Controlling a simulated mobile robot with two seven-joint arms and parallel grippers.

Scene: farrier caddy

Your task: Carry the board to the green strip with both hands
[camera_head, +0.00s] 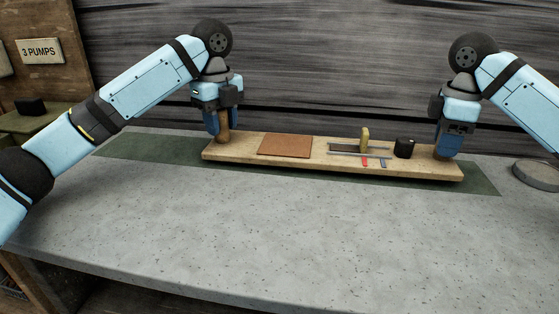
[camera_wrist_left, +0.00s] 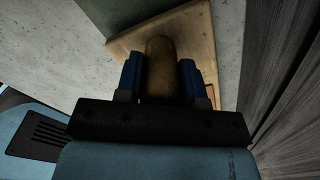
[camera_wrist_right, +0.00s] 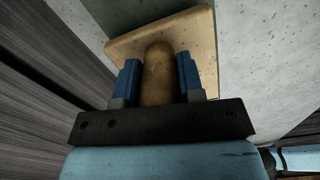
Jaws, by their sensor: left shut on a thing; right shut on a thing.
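The long wooden board (camera_head: 336,171) lies over the green strip (camera_head: 140,149) at the back of the counter. The strip shows past both ends of the board. Whether the board touches it or hangs just above, I cannot tell. My left gripper (camera_head: 222,138) is shut on the brown peg handle (camera_wrist_left: 161,70) at the board's left end. My right gripper (camera_head: 446,152) is shut on the matching peg handle (camera_wrist_right: 157,75) at the right end. The board looks about level. A brown leather pad (camera_head: 285,145), a yellowish upright piece (camera_head: 365,139) and a black block (camera_head: 404,148) stand on it.
The grey speckled counter (camera_head: 230,225) is clear in front of the board. A round grey dish (camera_head: 537,174) sits at the right edge. A dark wooden wall (camera_head: 340,60) rises close behind. A "3 PUMPS" sign (camera_head: 39,51) hangs at left.

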